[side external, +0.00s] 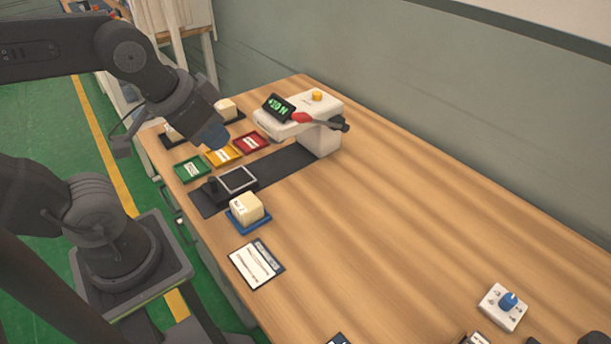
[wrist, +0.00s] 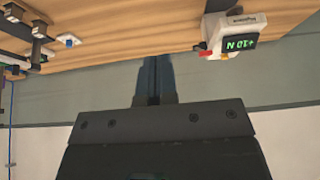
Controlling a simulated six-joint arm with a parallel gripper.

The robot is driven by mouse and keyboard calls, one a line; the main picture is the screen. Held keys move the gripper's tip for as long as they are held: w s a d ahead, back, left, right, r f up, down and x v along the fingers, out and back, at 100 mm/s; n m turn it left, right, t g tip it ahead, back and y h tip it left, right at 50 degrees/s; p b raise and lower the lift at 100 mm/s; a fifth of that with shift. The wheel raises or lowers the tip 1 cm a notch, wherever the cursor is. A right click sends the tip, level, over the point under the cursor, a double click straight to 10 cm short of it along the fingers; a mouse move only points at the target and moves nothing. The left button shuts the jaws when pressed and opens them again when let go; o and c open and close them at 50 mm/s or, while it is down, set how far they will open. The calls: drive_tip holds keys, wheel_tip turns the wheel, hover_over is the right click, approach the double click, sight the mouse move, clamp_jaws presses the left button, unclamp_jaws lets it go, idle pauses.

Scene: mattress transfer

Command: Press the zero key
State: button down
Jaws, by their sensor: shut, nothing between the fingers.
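A white tester (side external: 322,140) stands at the back of the wooden table. Its black display (side external: 279,107) shows a green reading that looks like "+10 N". A yellow-orange key (side external: 317,96) sits on top of its head; its label is too small to read. In the wrist view the tester (wrist: 212,33) hangs upside down at upper right, with its display (wrist: 240,43) and the key (wrist: 206,53). My gripper (side external: 214,145) is left of the tester, above the coloured trays and apart from the key. In the wrist view its fingers (wrist: 154,62) are together and empty.
Green (side external: 191,169), yellow (side external: 222,155) and red (side external: 251,142) trays lie below my gripper. A cream block (side external: 246,208) sits on a blue tray. A blue-knobbed box (side external: 503,307) stands front right. The table's middle is clear.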

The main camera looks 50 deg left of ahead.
drive_tip(key=w+a+r, duration=0.3)
drive_tip(key=w+r, duration=0.3)
drive_tip(key=w, duration=0.4)
drive_tip(key=g, duration=0.2)
hover_over(318, 93)
drive_tip(key=s, duration=0.4)
drive_tip(key=x, duration=0.3)
drive_tip(key=shift+s+a+f, duration=0.1)
drive_tip(key=shift+s+f, duration=0.05)
drive_tip(key=shift+s, duration=0.1)
drive_tip(key=x, duration=0.4)
drive_tip(key=s+x, duration=0.1)
drive_tip(key=x, duration=0.8)
drive_tip(key=shift+s+f, duration=0.1)
drive_tip(key=shift+f, duration=0.55)
